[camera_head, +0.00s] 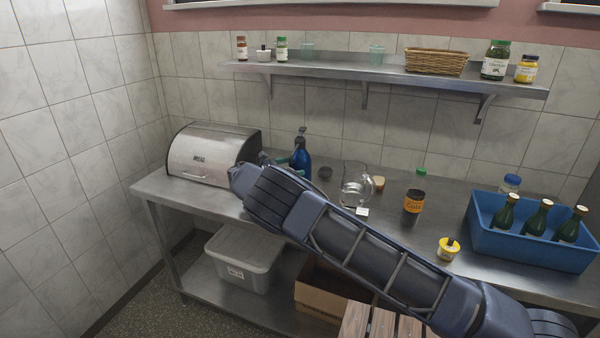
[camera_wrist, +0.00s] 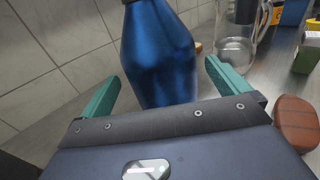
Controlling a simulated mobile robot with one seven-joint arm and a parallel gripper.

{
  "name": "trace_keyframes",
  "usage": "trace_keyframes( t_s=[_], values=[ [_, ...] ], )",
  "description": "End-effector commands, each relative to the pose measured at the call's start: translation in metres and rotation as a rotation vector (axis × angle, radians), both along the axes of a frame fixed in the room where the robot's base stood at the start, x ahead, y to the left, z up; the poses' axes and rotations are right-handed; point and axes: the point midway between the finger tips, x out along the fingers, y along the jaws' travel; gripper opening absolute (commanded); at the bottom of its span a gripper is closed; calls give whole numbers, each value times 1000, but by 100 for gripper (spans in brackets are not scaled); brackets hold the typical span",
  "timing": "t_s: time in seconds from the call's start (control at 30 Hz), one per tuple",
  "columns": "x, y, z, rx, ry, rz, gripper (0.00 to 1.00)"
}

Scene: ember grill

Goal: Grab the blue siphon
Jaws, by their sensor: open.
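The blue siphon (camera_head: 301,160) stands upright on the steel counter, just right of the bread box, with a dark head on top. In the wrist view the siphon (camera_wrist: 158,55) is a shiny blue bottle, its top cut off by the frame edge. My gripper (camera_head: 281,160) is at its left side in the head view. In the wrist view my gripper's two green fingers (camera_wrist: 162,85) are spread apart, with the lower part of the siphon ahead and between them. I cannot tell whether either finger touches it.
The bread box (camera_head: 210,154) stands left of the siphon. A glass pitcher (camera_head: 356,186), a dark jar (camera_head: 413,203) and a yellow tub (camera_head: 448,248) stand to the right. A blue crate (camera_head: 530,245) holds several bottles. A shelf (camera_head: 390,74) runs above the counter.

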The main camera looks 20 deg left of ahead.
Motion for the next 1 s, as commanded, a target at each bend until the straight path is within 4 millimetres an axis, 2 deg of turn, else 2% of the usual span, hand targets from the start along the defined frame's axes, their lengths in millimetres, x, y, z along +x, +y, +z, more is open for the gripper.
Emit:
trace_keyframes(
  t_s=[0.23,0.57,1.0],
  values=[
    [22,-23,-1,-1,-1,0,100],
    [26,-28,-1,0,-1,0,100],
    [26,-27,-1,0,0,0,16]
  ],
)
